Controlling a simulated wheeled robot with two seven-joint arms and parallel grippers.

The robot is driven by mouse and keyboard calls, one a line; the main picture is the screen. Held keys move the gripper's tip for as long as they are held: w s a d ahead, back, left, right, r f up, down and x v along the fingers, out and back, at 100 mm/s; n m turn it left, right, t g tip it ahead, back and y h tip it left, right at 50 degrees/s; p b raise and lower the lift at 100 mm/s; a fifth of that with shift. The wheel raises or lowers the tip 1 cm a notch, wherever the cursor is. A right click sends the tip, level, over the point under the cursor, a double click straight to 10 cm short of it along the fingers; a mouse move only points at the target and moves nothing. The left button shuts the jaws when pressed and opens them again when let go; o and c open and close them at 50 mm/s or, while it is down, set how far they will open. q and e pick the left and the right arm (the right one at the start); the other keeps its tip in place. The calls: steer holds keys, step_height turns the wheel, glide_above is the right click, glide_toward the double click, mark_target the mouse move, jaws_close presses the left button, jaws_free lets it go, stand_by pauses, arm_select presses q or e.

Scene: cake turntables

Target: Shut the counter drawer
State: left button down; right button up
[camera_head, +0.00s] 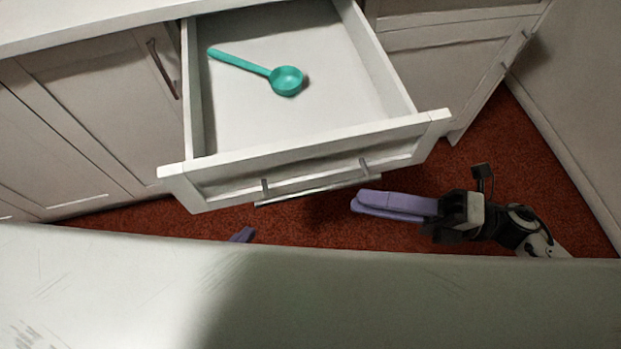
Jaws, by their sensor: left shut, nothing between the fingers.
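The white counter drawer (310,158) is pulled out from the cabinet, with its front panel facing me. A grey bar handle (318,190) runs along that front. A teal scoop (287,80) lies inside the drawer. My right gripper (358,203), with purple fingers, is just right of and below the handle's right end. Its fingers overlap in this view, so I cannot tell if they are apart. Only a purple fingertip of my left gripper (243,235) shows, below the handle's left end. It is shut and empty; the rest is hidden behind the pale surface in front.
A pale surface (450,300) spans the bottom of the picture. Reddish-brown floor (520,150) is clear to the right, up to a pale wall (580,100).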

mark_target(312, 189)
steer(key=shift+n, duration=0.3)
steer(key=a, duration=0.3)
steer(key=a+p, duration=0.1)
steer(key=a, duration=0.2)
steer(key=w+a+r, duration=0.1)
steer(key=a, duration=0.3)
steer(key=shift+r, duration=0.1)
steer(key=shift+c, duration=0.4)
jaws_close()
